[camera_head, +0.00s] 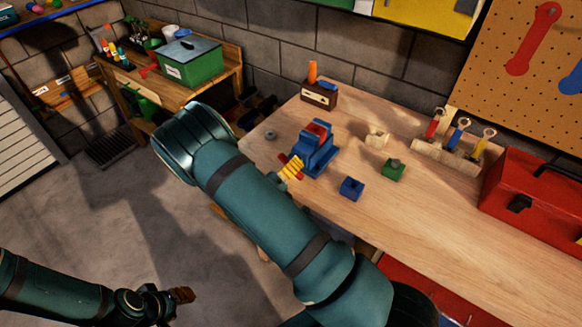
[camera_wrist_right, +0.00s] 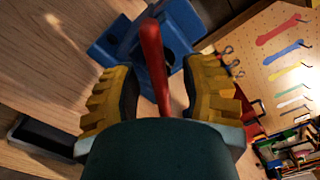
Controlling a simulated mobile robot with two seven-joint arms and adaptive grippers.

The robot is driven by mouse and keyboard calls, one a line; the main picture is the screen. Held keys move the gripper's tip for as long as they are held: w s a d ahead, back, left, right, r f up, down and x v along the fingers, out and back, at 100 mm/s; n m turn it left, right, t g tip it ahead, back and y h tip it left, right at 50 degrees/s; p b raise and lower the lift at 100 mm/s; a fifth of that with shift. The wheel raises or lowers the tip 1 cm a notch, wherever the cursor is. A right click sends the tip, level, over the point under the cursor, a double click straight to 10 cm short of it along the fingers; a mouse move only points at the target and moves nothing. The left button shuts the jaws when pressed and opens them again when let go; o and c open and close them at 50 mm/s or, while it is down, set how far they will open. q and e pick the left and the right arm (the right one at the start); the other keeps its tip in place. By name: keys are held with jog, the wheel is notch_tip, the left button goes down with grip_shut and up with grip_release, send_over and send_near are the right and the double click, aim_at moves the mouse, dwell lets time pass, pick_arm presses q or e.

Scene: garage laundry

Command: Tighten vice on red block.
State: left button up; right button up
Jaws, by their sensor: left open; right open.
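The blue vice (camera_head: 318,160) stands near the left end of the wooden workbench. The red block (camera_head: 317,128) sits in the top of the vice between its jaws. The vice's red handle (camera_head: 283,158) sticks out on the side toward my right gripper (camera_head: 291,168). In the right wrist view the handle (camera_wrist_right: 152,58) runs between the two yellow fingers of my right gripper (camera_wrist_right: 163,75), with the blue vice body (camera_wrist_right: 115,45) behind. The fingers are apart, with gaps on both sides of the handle. My left gripper (camera_head: 181,294) is open, low over the floor, away from the bench.
A blue block (camera_head: 351,188), a green block (camera_head: 393,170) and a pale wooden piece (camera_head: 377,138) lie right of the vice. A small wooden box (camera_head: 319,94) stands behind. A tool rack (camera_head: 450,155) and red toolbox (camera_head: 535,200) occupy the right side of the workbench (camera_head: 440,222).

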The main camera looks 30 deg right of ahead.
grip_shut()
jog(key=shift+m, duration=1.1)
grip_release()
jog(key=shift+d, duration=0.1)
jog(key=v, duration=1.2)
